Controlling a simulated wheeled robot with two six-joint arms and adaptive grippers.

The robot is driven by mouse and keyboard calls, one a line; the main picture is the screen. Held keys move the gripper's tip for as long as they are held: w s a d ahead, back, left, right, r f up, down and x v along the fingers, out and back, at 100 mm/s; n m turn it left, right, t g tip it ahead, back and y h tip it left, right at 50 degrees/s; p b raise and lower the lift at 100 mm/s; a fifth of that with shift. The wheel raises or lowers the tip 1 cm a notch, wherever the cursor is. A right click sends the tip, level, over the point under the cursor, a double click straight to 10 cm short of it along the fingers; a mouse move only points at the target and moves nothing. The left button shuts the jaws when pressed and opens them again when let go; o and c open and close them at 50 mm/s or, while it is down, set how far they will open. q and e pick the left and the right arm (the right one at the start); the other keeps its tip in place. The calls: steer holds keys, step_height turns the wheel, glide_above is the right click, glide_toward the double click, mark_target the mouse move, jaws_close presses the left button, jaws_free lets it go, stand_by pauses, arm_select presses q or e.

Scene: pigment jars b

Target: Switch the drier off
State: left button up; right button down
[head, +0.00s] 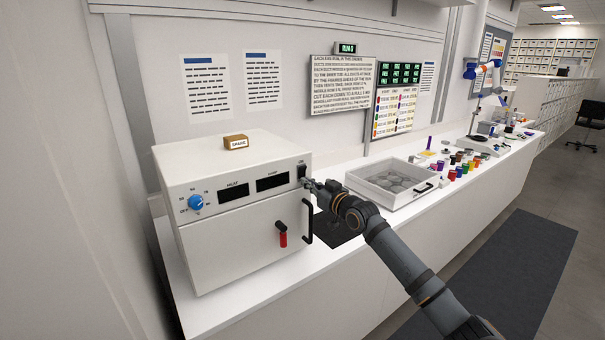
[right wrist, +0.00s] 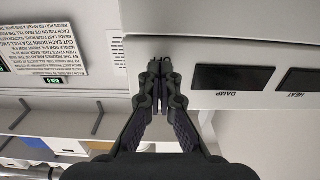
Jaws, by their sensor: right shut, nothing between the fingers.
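The drier (head: 228,240) is a white box on the left of the bench in the head view. Its front has a blue dial (head: 196,203), dark HEAT (head: 233,192) and DAMP (head: 272,183) displays, and a small dark switch (head: 301,171) at the upper right corner. My right gripper (head: 307,184) is shut and empty, its tips at or just below the switch; I cannot tell whether they touch it. In the right wrist view the drier (right wrist: 230,100) appears upside down and the shut fingertips (right wrist: 159,64) hide the switch area. My left gripper is not in view.
A black door handle (head: 308,222) and a red-handled lever (head: 282,236) stick out below the switch. A SPARE block (head: 236,142) sits on top of the drier. A tray (head: 390,184) and several coloured jars (head: 462,168) stand further right on the bench.

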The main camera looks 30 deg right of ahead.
steer(key=s+r+p, duration=0.3)
steer(key=r+p, duration=0.2)
steer(key=r, duration=0.5)
steer(key=shift+s+r, duration=0.15)
steer(key=shift+s, duration=0.15)
steer(key=shift+d, duration=0.1)
stand_by(0.4)
